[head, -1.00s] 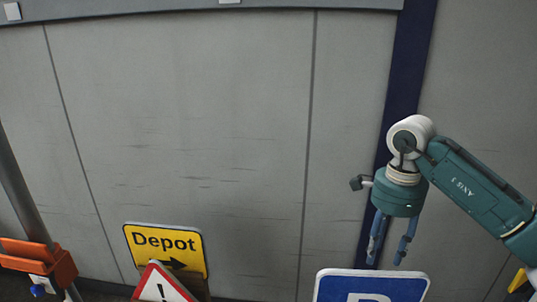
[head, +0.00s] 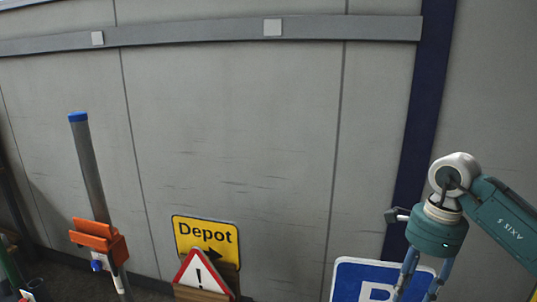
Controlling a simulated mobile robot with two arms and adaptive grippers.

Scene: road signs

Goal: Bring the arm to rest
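My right gripper (head: 417,284) hangs from the teal arm at the right, pointing down. Its two blue fingers are apart, with nothing seen between them. Their tips are at the bottom edge of the picture. The fingers overlap the right part of the blue parking sign (head: 346,280) in the view, so part of its letter is hidden. Whether they touch the sign cannot be told. My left gripper is not seen; only a dark green piece shows at the lower left edge, perhaps part of my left arm.
A yellow Depot sign (head: 206,231) stands behind a red-edged warning triangle (head: 201,275) at the bottom. A grey post (head: 90,165) with a blue cap and an orange clamp (head: 98,240) stands left. A grey panel wall (head: 230,130) with a dark blue upright (head: 417,120) is behind.

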